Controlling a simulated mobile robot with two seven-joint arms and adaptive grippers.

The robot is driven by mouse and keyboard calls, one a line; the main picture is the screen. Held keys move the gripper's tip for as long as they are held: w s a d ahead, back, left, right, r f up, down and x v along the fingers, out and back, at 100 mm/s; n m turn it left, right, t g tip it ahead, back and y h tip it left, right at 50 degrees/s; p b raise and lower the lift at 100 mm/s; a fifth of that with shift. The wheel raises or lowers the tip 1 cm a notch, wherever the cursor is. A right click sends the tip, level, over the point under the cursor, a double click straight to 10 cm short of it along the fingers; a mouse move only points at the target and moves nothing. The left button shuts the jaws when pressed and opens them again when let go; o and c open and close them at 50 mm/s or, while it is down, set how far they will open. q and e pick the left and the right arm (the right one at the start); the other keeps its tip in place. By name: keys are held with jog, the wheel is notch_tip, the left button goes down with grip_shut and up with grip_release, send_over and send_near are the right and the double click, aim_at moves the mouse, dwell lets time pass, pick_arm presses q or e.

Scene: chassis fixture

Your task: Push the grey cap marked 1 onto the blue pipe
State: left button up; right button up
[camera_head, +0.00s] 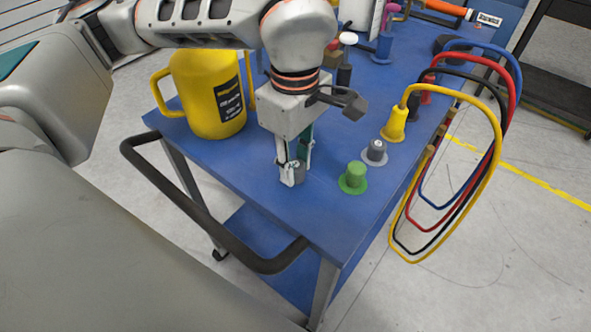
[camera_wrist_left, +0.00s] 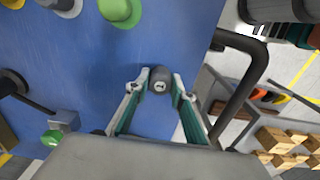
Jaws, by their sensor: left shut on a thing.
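My left gripper (camera_head: 291,175) points down, low over the near part of the blue table, shut on a small dark grey cap. The cap (camera_wrist_left: 159,80) shows between the fingertips in the left wrist view, with a pale mark on its top too small to read. In the head view the fingers partly hide it. The blue pipe (camera_head: 474,42) is a hoop bending over the table's right edge, beside red, black and yellow ones. Another grey cap (camera_head: 376,152) stands on a round grey flange to the right. My right gripper is not in view.
A green cap (camera_head: 355,177) on a green flange stands right of my gripper. A large yellow jug (camera_head: 206,95) stands at the left. The black handle (camera_head: 230,255) runs along the near edge. The table's near corner is clear.

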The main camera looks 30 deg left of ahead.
pick_arm(q)
jog(key=shift+f, duration=1.15)
jog(key=shift+f, duration=0.25)
jog(key=o, duration=0.7)
jog(key=r, duration=0.7)
jog(key=shift+a+r, duration=0.2)
jog(key=shift+r, duration=0.3)
